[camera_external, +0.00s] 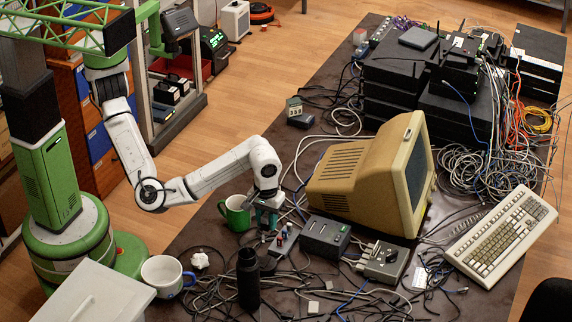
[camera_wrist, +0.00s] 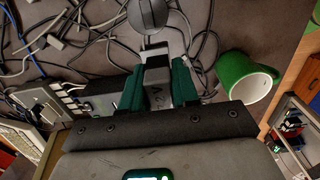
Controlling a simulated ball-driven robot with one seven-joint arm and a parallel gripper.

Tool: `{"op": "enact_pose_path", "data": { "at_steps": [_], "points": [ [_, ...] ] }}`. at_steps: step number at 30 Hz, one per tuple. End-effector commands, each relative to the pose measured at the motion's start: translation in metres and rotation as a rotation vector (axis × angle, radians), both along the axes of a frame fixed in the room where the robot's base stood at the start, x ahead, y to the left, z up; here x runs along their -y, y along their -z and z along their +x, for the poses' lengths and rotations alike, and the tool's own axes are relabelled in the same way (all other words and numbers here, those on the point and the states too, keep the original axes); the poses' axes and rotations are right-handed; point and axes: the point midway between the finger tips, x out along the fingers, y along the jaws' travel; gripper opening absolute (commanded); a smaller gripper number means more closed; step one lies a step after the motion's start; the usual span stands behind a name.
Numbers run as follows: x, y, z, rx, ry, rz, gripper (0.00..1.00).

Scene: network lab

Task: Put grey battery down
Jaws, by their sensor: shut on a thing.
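My gripper (camera_external: 268,212) reaches down over the dark, cable-covered table, just right of the green mug (camera_external: 236,213). In the wrist view my gripper (camera_wrist: 158,82) has its two green fingers closed on a small grey block, the grey battery (camera_wrist: 157,88), which sits between them. In the external view the battery is too small and covered by the fingers to make out. Whether it touches the table I cannot tell. The green mug also shows in the wrist view (camera_wrist: 247,80), to the right of the fingers and apart from them.
A dark box (camera_external: 325,236) and a beige monitor (camera_external: 345,178) stand to the right. A black bottle (camera_external: 248,280) and a white mug (camera_external: 162,275) stand nearer the front. Loose cables cover much of the table.

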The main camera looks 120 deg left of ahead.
Motion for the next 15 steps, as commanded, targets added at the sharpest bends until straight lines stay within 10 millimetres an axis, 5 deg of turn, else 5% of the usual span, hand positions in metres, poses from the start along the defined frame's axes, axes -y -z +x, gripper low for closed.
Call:
{"op": "enact_pose_path", "data": {
  "at_steps": [15],
  "points": [
    [0.0, 0.046, 0.086, -0.002, -0.001, 0.002, 0.0]
  ]
}}
